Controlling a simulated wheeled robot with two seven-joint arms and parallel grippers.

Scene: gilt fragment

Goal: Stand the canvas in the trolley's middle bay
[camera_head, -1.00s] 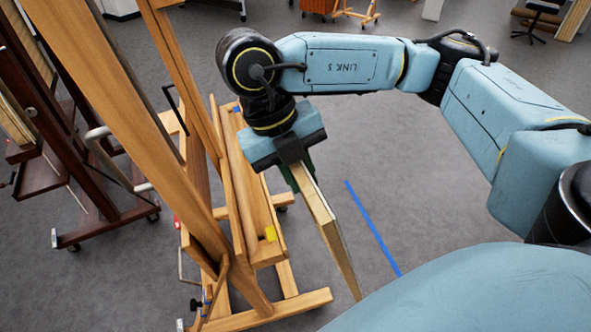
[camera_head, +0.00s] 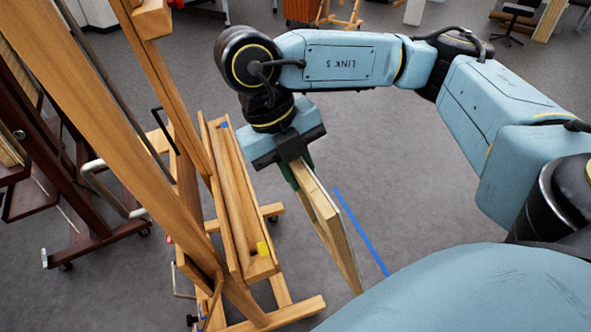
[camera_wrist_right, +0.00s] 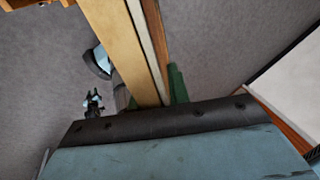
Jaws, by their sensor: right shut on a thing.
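My right gripper (camera_head: 297,176) is shut on the canvas (camera_head: 326,222), a thin panel with pale wooden edges. It hangs down from the fingers, seen nearly edge-on, clear of the easel to its left. Its lower end goes behind my blue body. In the right wrist view the canvas (camera_wrist_right: 128,45) runs up from between the green fingers (camera_wrist_right: 177,86). A dark wooden wheeled frame (camera_head: 88,238), which may be the trolley, stands at the far left, partly behind the easel; its bays cannot be made out.
A tall wooden easel (camera_head: 105,95) with a tray (camera_head: 237,195) stands between the canvas and the dark frame. A blue tape line (camera_head: 360,230) lies on the open grey floor (camera_head: 420,170) to the right. An office chair (camera_head: 516,20) is far back.

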